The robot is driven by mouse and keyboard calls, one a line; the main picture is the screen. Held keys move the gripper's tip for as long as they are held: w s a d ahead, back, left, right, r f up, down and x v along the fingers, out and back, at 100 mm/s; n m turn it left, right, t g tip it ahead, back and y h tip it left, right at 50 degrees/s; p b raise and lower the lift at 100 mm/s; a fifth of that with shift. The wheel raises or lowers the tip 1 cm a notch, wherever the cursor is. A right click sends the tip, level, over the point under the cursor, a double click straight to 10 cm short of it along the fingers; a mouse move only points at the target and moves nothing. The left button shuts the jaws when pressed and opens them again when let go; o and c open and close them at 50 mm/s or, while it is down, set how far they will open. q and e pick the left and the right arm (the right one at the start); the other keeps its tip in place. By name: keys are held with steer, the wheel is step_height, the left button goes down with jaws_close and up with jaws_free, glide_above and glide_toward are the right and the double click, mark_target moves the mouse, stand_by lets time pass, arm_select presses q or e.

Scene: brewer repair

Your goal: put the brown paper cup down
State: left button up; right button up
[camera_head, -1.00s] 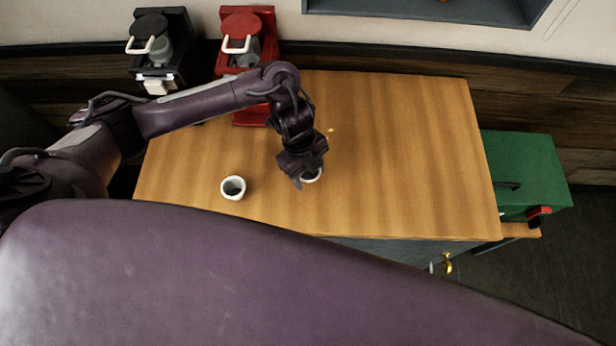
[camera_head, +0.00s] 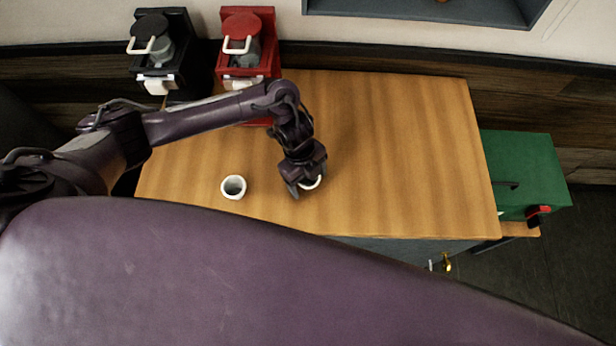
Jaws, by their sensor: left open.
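My left gripper (camera_head: 306,188) is over the middle of the wooden table (camera_head: 400,150), pointing down, with its jaws open. The pale rim of a cup (camera_head: 314,184) shows at the fingers, and the gripper hides most of that cup. Its brown side is not visible, and I cannot tell whether it touches the table. A second cup, whitish (camera_head: 233,187), stands upright on the table to the left of the gripper. My right gripper is not in view.
A black brewer (camera_head: 157,50) and a red brewer (camera_head: 246,45) stand behind the table's back left corner. A green box (camera_head: 527,170) is beyond the right edge. The right half of the tabletop is clear.

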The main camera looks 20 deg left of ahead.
arm_select(q)
steer(key=shift+r, duration=0.2)
steer(key=shift+w+r, duration=0.1)
steer(key=shift+r, duration=0.3)
steer(key=b+v, duration=0.1)
steer(key=v, duration=0.4)
steer(key=shift+a, duration=0.1)
steer(key=v, duration=0.4)
steer(key=shift+r+p, duration=0.35)
steer(key=shift+p, duration=0.05)
steer(key=shift+a+r, duration=0.2)
steer(key=shift+r, duration=0.45)
